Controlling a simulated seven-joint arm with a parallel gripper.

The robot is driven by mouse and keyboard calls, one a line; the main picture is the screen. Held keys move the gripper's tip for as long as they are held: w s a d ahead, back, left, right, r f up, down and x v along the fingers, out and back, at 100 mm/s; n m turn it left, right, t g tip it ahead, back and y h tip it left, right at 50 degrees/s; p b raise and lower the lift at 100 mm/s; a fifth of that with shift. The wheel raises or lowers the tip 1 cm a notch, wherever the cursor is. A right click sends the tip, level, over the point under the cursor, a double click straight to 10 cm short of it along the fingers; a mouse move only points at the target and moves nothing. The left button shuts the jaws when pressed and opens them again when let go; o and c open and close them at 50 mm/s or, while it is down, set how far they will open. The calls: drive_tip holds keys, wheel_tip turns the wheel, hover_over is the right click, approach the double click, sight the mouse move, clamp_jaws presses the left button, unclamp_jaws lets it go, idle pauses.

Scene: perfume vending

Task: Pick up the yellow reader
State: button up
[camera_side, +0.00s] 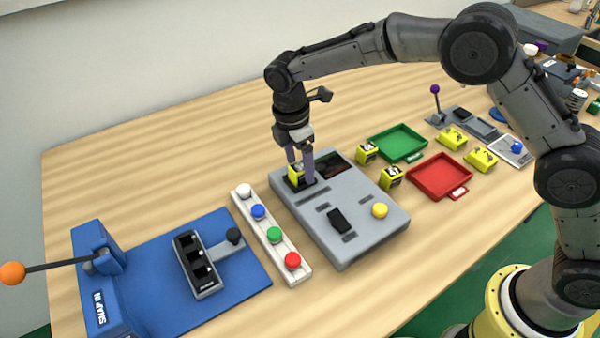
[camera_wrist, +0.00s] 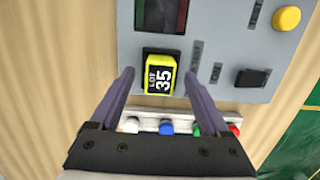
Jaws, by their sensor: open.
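A yellow block with a black face marked "LOT 35" (camera_wrist: 160,76), the likely yellow reader, sits in a dark recess of the grey console (camera_wrist: 220,62). In the side view the block (camera_side: 294,173) is partly hidden by my fingers at the console's far left corner. My gripper (camera_side: 300,178) points down there. In the wrist view its two fingers (camera_wrist: 158,76) are open, one on each side of the block, with a gap showing on both sides. I cannot tell how far the fingertips are above the console surface.
A white strip with coloured buttons (camera_side: 270,232) lies left of the console (camera_side: 365,240). A blue press (camera_side: 235,270) stands further left. Several other yellow blocks (camera_side: 391,178), a green tray (camera_side: 398,142) and a red tray (camera_side: 440,174) lie to the right. The table behind is clear.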

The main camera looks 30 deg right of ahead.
drive_tip(key=shift+d+f, duration=0.1)
drive_tip(key=shift+f, duration=0.6)
drive_tip(key=shift+r, duration=0.1)
clamp_jaws()
